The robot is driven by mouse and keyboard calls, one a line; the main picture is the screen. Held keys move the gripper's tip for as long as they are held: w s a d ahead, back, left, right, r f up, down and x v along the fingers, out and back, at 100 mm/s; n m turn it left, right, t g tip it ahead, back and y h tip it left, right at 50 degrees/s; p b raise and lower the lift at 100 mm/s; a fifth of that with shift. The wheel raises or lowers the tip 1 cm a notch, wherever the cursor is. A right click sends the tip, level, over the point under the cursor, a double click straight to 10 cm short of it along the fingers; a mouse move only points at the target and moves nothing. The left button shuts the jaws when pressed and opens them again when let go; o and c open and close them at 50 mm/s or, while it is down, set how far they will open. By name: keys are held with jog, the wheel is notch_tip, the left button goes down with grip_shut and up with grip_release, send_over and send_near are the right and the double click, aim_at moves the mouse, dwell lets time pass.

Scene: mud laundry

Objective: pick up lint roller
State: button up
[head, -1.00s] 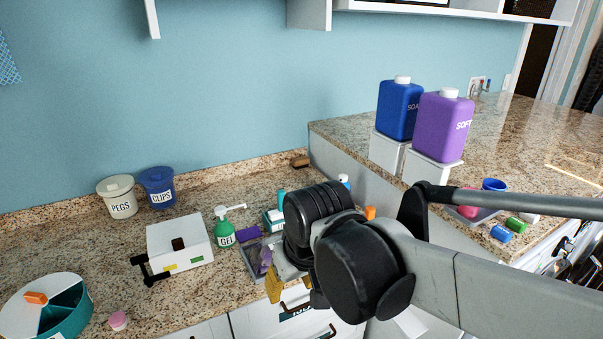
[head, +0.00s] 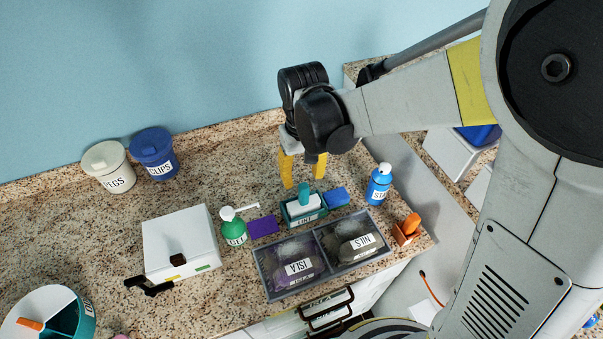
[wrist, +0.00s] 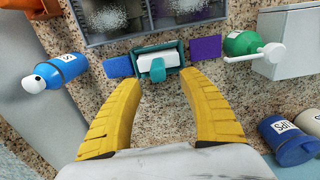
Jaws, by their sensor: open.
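The lint roller (head: 303,206) has a white roll and a teal handle. It sits in a small teal labelled holder (head: 306,221) on the granite counter. My gripper (head: 303,183) is open and empty, with yellow fingers pointing down just behind and above the roller. In the wrist view the lint roller (wrist: 157,60) lies just beyond the gap between the open fingertips (wrist: 160,80), with its teal handle toward my gripper. I see no contact between the fingers and the roller.
A blue block (head: 336,196) and a purple block (head: 263,226) flank the holder. A green pump bottle (head: 233,228) stands left and a blue bottle (head: 379,184) right. A divided grey tray (head: 318,262) lies in front. Bare counter lies behind, toward the wall.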

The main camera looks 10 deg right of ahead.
aim_at(304, 188)
jog(key=f, duration=0.3)
jog(key=f+b, duration=0.1)
jog(key=f, duration=0.2)
jog(key=shift+s+d+b, duration=0.1)
jog(key=shift+d+b, duration=0.1)
jog(key=shift+b, duration=0.1)
jog(key=shift+c, duration=0.2)
